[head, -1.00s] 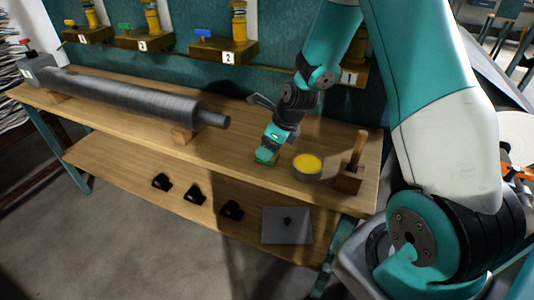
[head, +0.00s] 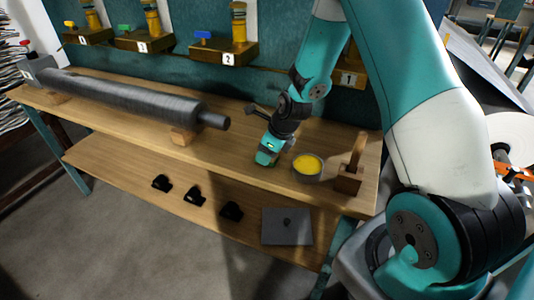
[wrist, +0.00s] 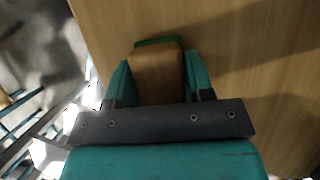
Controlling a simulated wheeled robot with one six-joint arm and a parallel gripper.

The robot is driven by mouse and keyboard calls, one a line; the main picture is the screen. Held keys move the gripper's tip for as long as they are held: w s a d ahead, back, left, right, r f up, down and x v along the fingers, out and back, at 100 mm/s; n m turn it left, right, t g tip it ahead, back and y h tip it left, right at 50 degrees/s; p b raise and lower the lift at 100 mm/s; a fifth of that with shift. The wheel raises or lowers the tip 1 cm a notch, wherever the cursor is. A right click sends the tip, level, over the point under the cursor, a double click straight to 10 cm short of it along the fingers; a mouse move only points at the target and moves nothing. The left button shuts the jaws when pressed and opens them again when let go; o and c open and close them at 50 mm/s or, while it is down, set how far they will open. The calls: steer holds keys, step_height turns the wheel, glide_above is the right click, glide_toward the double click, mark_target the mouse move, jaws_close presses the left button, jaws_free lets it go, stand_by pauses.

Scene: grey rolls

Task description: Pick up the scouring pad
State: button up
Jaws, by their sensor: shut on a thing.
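The scouring pad (wrist: 157,75) is a brown block with a green edge in the wrist view. It sits between the two teal fingers of my gripper (wrist: 160,82), which are shut on its sides. In the head view my gripper (head: 267,157) points down at the upper bench top, left of the yellow-filled bowl. The pad is mostly hidden there behind the fingers. I cannot tell whether it touches the wood or hangs just above it.
A round bowl with yellow contents (head: 307,165) stands close right of my gripper. A wooden stand with an upright post (head: 350,170) is at the bench's right end. A long grey roll (head: 120,98) lies to the left. Several black pieces and a grey plate (head: 287,227) rest on the lower shelf.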

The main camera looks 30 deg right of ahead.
step_height(320, 180, up, 20)
steer(key=shift+p, duration=0.45)
steer(key=shift+o, duration=0.7)
steer(key=shift+f, duration=0.1)
steer(key=shift+c, duration=0.3)
